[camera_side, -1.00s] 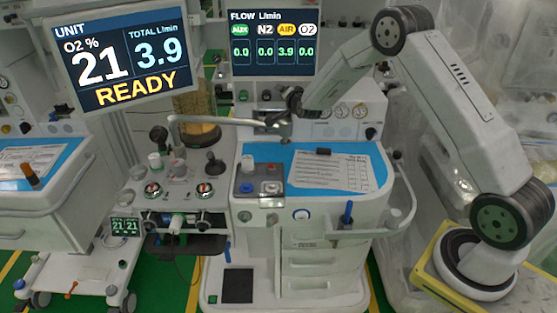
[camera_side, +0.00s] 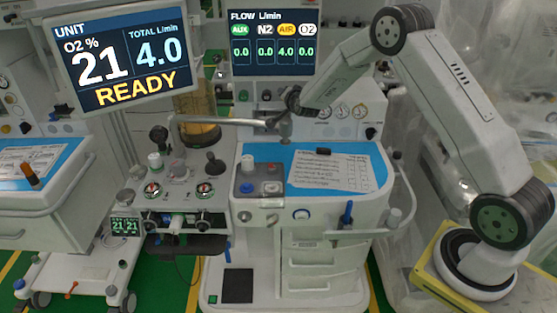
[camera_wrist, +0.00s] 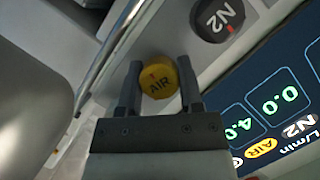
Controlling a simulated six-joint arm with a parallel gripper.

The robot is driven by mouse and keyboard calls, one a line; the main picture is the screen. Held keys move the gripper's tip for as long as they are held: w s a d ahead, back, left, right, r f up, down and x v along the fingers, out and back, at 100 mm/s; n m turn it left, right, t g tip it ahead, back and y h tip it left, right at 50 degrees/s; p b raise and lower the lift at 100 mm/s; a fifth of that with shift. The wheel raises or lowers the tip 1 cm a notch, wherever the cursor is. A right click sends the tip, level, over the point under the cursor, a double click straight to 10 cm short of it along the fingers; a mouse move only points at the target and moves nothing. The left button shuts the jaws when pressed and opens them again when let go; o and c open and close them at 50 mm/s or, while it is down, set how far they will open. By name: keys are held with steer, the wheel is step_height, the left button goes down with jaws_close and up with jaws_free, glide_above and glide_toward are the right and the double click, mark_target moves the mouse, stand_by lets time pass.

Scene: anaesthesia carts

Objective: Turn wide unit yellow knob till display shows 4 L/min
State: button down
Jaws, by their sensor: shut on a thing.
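The yellow knob marked AIR (camera_wrist: 158,77) sits between the two fingers of my gripper (camera_wrist: 159,80) in the wrist view. The fingers are closed on its sides. In the side view I cannot make out the knob; my wrist is in front of that area. The flow display (camera_side: 273,43) reads 0.0 under AUX, 0.0 under N2, 4.0 under AIR and 0.0 under O2. The unit display (camera_side: 122,58) reads O2 21 %, TOTAL 4.0 L/min and READY.
A dark N2 knob (camera_wrist: 216,17) is close beside the yellow knob. A metal rail (camera_wrist: 112,48) runs past on the other side. In the side view, a cart top with a blue mat and a paper sheet (camera_side: 331,171) lies below my wrist. Another cart (camera_side: 40,195) stands at left.

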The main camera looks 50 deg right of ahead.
stand_by(0.3)
steer(key=shift+c, duration=1.2)
jaws_free()
steer(key=v, duration=0.8)
